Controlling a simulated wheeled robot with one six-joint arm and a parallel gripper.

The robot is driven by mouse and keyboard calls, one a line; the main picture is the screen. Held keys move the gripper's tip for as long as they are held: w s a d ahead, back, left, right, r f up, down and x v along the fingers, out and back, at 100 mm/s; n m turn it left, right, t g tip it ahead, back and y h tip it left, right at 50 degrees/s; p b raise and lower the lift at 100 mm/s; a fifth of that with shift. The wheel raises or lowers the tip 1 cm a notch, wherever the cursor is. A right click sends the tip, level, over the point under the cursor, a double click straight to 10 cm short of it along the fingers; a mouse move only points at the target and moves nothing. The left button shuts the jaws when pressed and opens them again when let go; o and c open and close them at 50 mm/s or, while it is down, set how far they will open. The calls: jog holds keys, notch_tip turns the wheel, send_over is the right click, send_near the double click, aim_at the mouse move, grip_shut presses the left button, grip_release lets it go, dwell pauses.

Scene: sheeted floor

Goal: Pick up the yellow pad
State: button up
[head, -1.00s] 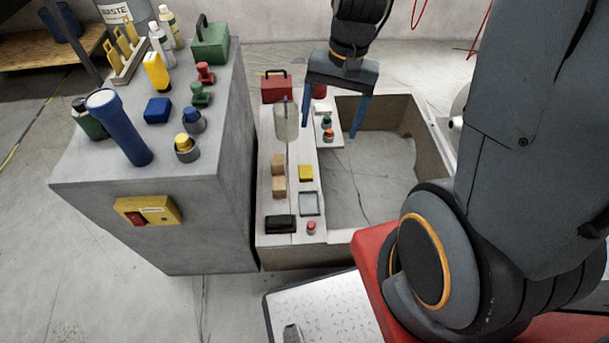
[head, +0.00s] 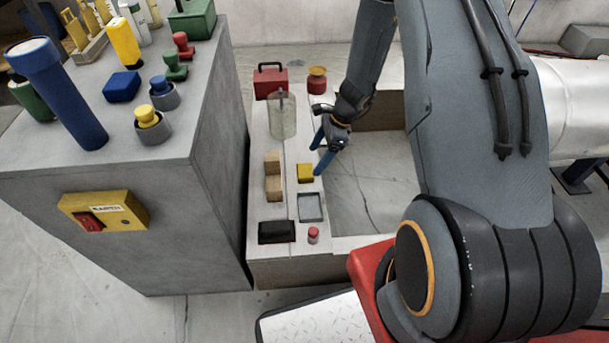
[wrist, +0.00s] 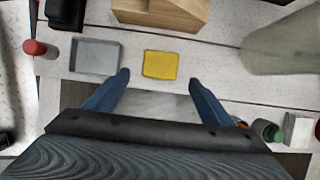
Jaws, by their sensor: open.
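The yellow pad (head: 305,173) is a small flat square on the low grey bench (head: 263,243), near the bench's right edge. In the wrist view the yellow pad (wrist: 160,65) lies just beyond my gripper's fingertips, roughly centred between them. My gripper (head: 319,157) is just right of the pad in the head view, its blue fingers pointing down and left. In the wrist view my gripper (wrist: 159,80) is open, with nothing between the fingers. I cannot tell its exact height above the bench.
Around the pad are wooden blocks (head: 273,188), a shallow grey tray (head: 310,207), a black box (head: 276,232), a red knob (head: 313,235) and a clear container (head: 282,117). A red case (head: 270,80) stands farther back. A taller grey cabinet (head: 170,220) stands left.

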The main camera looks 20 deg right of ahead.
aim_at(305, 170)
jog(key=x, duration=0.3)
jog(key=b+x, duration=0.1)
jog(key=x, duration=0.2)
jog(key=shift+w+a+b, duration=0.15)
jog(key=shift+a+b, duration=0.15)
jog(key=shift+a, duration=0.1)
jog(key=shift+r, duration=0.1)
jog(key=c, duration=1.2)
notch_tip(305, 170, up, 10)
jog(key=p, duration=0.3)
jog(key=shift+c, duration=0.2)
jog(key=s+r+n+g+h+p, duration=0.2)
jog(key=s+r+n+p, duration=0.5)
jog(key=r+n+p, duration=0.3)
jog(key=s+r+n+g+h+p, duration=0.2)
jog(key=s+r+n+p, duration=0.6)
jog(key=r, duration=0.6)
jog(key=n+g+p, duration=0.1)
jog(key=n+p, duration=0.1)
jog(key=p, duration=0.1)
jog(key=shift+a+r+h, duration=0.25)
jog(key=shift+a+h, duration=0.05)
